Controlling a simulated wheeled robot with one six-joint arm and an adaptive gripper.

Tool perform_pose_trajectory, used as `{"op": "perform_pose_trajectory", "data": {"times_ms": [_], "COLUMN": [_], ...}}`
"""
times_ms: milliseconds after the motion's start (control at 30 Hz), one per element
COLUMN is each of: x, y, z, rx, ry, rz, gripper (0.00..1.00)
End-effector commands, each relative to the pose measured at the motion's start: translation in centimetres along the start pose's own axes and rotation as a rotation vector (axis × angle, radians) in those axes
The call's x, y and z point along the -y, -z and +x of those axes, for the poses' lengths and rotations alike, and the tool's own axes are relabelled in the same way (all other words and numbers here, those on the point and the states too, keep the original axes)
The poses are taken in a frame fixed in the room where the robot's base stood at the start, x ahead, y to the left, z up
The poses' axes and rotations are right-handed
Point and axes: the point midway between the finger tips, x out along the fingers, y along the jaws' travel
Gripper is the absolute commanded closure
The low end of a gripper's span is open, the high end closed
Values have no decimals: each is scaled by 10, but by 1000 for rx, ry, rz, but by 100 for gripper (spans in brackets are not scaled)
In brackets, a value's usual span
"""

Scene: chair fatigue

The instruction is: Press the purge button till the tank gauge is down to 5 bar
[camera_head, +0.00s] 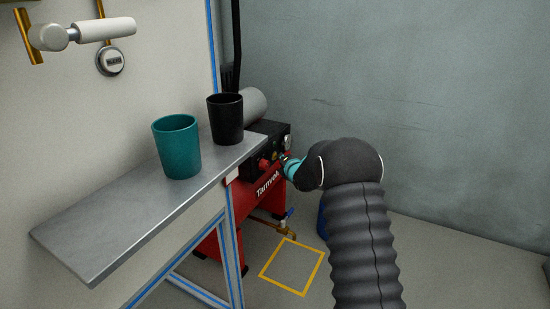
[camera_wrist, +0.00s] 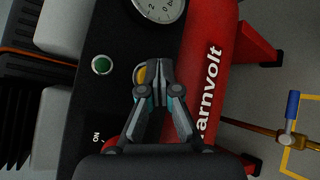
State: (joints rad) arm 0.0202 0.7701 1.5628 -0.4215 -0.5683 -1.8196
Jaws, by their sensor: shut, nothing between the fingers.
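A red machine (camera_head: 211,245) marked "Tarnvo…" stands beyond the shelf, with a black control panel (camera_wrist: 85,105) on it. In the wrist view, my gripper (camera_wrist: 153,70) is shut and empty. Its fingertips lie over a yellow button (camera_wrist: 140,76) and partly hide it; I cannot tell whether they touch it. No purge label shows. A white round gauge (camera_wrist: 160,6) is cut off by the top edge, so its reading is not clear. In the head view, my gripper (camera_head: 285,160) is at the panel's front.
A green button (camera_wrist: 101,65) and an "ON" mark sit left of my fingers. A grey shelf (camera_head: 130,215) holds a teal cup (camera_head: 177,147) and a black cup (camera_head: 225,120). A brass valve with a blue handle (camera_wrist: 292,104) is low beside the machine. A yellow square (camera_head: 290,290) marks the floor.

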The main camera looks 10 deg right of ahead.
Motion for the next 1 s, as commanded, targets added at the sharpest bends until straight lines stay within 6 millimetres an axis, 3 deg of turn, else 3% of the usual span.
{"op": "perform_pose_trajectory", "data": {"times_ms": [1000], "x": [-4], "y": [4], "z": [5], "rx": [0], "ry": [-1], "rz": [0], "gripper": [100]}}
